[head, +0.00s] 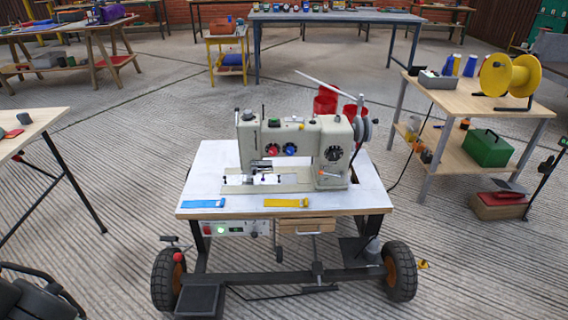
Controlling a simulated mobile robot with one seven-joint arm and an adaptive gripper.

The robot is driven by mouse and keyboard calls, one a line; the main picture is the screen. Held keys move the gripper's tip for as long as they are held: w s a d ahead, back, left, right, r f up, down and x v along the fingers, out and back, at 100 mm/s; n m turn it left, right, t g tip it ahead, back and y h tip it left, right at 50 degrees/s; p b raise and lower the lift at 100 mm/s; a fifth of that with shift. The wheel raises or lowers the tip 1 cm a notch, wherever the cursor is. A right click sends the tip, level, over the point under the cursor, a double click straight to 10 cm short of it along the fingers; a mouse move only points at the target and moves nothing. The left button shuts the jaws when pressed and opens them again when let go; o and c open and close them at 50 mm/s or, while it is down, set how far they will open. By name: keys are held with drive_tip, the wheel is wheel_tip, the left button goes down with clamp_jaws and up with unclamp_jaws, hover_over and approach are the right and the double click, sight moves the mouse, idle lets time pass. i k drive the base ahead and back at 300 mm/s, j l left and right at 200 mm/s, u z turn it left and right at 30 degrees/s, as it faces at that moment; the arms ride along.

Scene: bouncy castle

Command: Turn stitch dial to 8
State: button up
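A cream sewing machine (308,135) stands on a white-topped wheeled table (205,175) in the middle of the head view. A round dark dial (333,154) with pale marks sits on the machine's right pillar. A red knob (272,151) and a blue knob (290,150) on dark round plates sit further left on its front. Which of these is the stitch dial I cannot tell for sure; numbers and pointers are too small to read. I cannot make out my gripper in this view, and nothing is seen touching the machine.
Blue (203,203) and yellow (287,202) strips lie at the table's front edge. Two black wheels (398,271) flank the table. A shelf table with a yellow reel (510,75) stands right. A dark object (35,296) fills the lower left corner. The floor (490,280) has open room.

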sight(335, 154)
drive_tip(key=i+l+u, duration=0.2)
drive_tip(key=l, duration=0.2)
drive_tip(key=l+u, duration=0.15)
drive_tip(key=l, duration=0.2)
drive_tip(key=i+l+u, duration=0.2)
drive_tip(key=l, duration=0.25)
drive_tip(key=k, duration=0.1)
